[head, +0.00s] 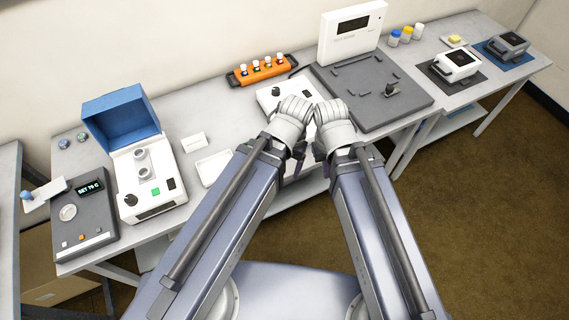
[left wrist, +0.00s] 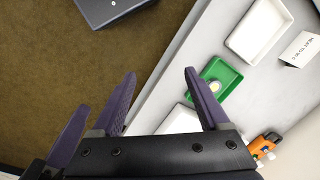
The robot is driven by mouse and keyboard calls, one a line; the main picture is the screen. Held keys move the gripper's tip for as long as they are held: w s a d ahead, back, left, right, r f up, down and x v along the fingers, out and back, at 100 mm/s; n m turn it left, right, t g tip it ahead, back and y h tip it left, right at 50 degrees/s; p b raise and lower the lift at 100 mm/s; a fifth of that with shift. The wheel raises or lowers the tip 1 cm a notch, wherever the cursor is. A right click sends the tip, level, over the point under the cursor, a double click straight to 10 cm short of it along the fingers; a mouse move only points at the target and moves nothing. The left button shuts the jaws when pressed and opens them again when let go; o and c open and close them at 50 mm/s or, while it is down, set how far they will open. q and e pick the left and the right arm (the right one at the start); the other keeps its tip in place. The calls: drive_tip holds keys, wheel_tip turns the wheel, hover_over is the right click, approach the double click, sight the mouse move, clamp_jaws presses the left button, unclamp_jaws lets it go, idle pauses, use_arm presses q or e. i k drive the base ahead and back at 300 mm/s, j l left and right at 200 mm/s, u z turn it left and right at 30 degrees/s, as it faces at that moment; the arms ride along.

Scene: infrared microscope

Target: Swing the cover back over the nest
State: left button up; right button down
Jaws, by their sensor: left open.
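A blue hinged cover (head: 122,117) stands open, tilted up at the back of a white unit (head: 150,180) on the left of the bench. Two grey round fittings (head: 141,160) show uncovered on the unit's top; I cannot tell if they are the nest. My left gripper (left wrist: 160,78) is open and empty in the left wrist view, over the bench edge. My right gripper (head: 320,153) is beside it in the head view, mostly hidden by its own wrist, so its jaws cannot be read. Both are well right of the cover, apart from it.
A dark heater (head: 95,220) with a display stands left of the unit. A green tray (left wrist: 216,82) shows in the wrist view. A dark grey platform (head: 405,101) is at right.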

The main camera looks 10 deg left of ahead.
sight(32, 200)
drive_tip(key=u, duration=2.4)
drive_tip(key=i+j+z, duration=0.1)
drive_tip(key=z, duration=0.2)
drive_tip(key=i+j+z, duration=0.3)
drive_tip(key=k+l, duration=0.1)
